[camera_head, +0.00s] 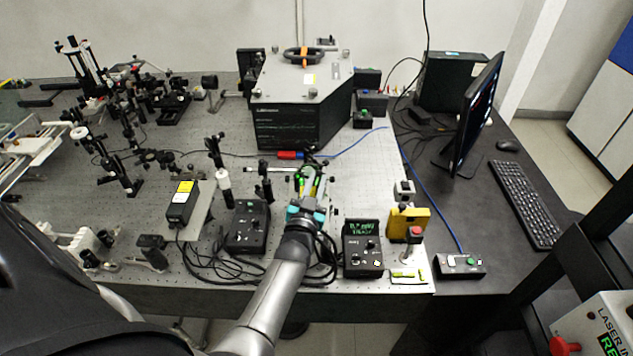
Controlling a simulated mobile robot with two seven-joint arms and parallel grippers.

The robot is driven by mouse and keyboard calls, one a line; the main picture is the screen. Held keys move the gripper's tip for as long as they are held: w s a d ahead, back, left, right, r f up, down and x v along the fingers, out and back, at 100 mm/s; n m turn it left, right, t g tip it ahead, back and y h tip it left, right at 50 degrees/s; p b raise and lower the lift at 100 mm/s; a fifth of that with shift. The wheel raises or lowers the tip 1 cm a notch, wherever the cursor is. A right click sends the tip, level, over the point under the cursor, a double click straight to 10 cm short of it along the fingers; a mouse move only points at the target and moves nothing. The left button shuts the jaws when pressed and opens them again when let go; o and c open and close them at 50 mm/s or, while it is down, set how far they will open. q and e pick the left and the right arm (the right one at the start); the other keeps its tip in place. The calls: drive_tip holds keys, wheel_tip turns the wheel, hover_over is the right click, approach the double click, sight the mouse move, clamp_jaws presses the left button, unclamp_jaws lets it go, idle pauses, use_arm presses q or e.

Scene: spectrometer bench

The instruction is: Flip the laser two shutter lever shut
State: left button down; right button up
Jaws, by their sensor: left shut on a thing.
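My left gripper (309,184) reaches over the perforated bench from the front, fingers pointing away from me. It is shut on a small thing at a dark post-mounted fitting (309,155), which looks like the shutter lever. The fingers and teal-banded wrist cover most of it, so I cannot read the lever's position. A black laser head (181,208) with yellow and white labels lies to the left. A black control box (248,228) stands just left of my wrist, and another with a green display (363,252) stands to its right. My right gripper is not in view.
A large black spectrometer housing (285,128) stands behind the gripper. Optics posts (222,172) crowd the left. A yellow block (408,222), a red-topped button post (415,236) and a small switch box (461,265) are at right. Cables (215,266) loop near the front edge.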

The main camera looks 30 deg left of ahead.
use_arm(q)
drive_tip(key=shift+s+a+n+b, duration=0.1)
drive_tip(key=shift+a+n+b, duration=0.2)
drive_tip(key=shift+n, duration=0.3)
drive_tip(key=shift+s+a+n, duration=0.1)
drive_tip(key=shift+n, duration=0.4)
drive_tip(key=c, duration=0.8)
unclamp_jaws()
drive_tip(key=shift+s, duration=0.1)
